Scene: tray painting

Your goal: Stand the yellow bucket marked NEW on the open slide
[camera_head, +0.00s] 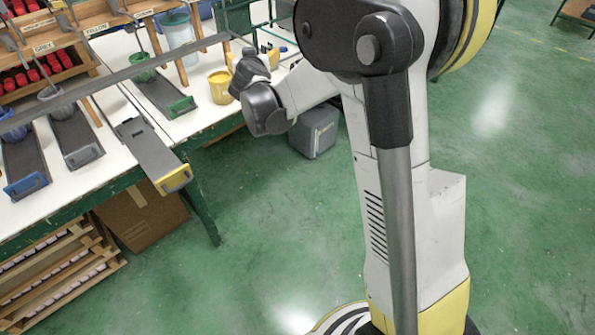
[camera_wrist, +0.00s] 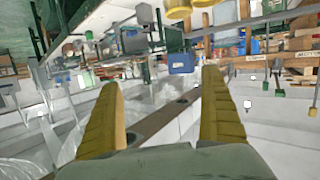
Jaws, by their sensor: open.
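A yellow bucket (camera_head: 219,87) stands upright on the white table, just left of my arm's wrist in the head view. No NEW mark can be read on it. The slide with the yellow end (camera_head: 155,160) sticks out past the table's front edge; its dark top is bare. My gripper (camera_wrist: 162,82) is open and empty in the wrist view, its two yellow fingers wide apart. In the head view my wrist hides most of it. A yellow object (camera_wrist: 180,8) is cut off at the top of the wrist view; I cannot tell whether it is the bucket.
Green (camera_head: 143,68), grey (camera_head: 58,104) and blue (camera_head: 14,128) buckets stand on their own slides. A wooden rack of red items (camera_head: 25,80) stands at the left. A clear container (camera_head: 180,40) is behind. A grey bin (camera_head: 315,132) stands on the floor, which is largely clear at right.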

